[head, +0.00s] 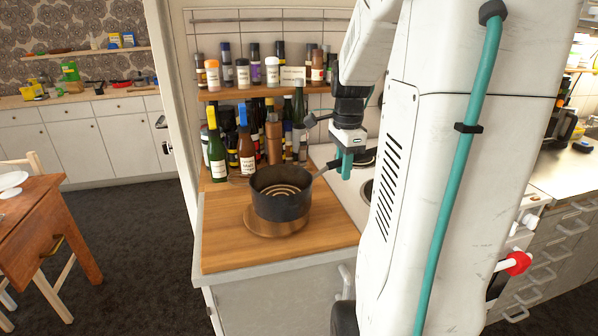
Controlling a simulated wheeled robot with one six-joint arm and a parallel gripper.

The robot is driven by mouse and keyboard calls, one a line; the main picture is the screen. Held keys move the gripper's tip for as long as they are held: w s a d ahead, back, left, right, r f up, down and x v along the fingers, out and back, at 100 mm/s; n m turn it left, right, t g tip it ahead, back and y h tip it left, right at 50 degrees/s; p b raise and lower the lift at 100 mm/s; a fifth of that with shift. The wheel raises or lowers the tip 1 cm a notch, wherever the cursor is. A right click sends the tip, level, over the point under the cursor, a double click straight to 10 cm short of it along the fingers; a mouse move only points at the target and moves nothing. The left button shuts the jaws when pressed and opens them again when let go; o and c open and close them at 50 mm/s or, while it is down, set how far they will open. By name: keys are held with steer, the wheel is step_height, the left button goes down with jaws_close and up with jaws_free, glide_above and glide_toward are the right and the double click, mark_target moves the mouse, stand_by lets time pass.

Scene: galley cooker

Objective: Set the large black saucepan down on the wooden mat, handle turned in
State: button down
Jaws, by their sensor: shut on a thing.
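The large black saucepan (281,203) is upright over the round wooden mat (262,229) on the wooden worktop. The mat's left and front rim show below the pan; its back is hidden. I cannot tell from this view whether the pan's base touches the mat or is slightly above it. The pan's handle (321,171) points to the back right, toward the hob side. My gripper (345,164), with teal fingers, is shut on the handle to the right of the pan. The grip itself is small and partly hidden.
Several bottles (247,145) stand close behind the pan, under a spice shelf (262,91). The hob surface (343,190) lies to the right, partly hidden by my arm. The worktop (222,240) is clear at left and front, up to its edge. A wooden table (40,225) stands far left.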

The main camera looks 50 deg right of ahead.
steer(key=f, duration=0.1)
steer(key=w+f, duration=0.2)
steer(key=shift+w+d+f, duration=0.2)
steer(key=shift+d+f, duration=0.1)
steer(key=shift+f, duration=0.05)
steer(key=c, duration=1.3)
jaws_free()
steer(key=shift+o, duration=0.2)
step_height(320, 180, up, 11)
steer(key=a+r+n, duration=0.2)
steer(key=a+n, duration=0.5)
steer(key=a, duration=0.5)
steer(key=s+a+f+n, duration=0.3)
steer(key=s+a+n, duration=0.3)
steer(key=a+n, duration=0.2)
steer(key=s+a+f+n+t, duration=0.1)
steer(key=s+a+f+n, duration=0.2)
steer(key=s+a+n, duration=0.3)
steer(key=a+n, duration=0.3)
steer(key=a, duration=0.1)
steer(key=shift+s+a, duration=0.2)
steer(key=shift+s, duration=0.1)
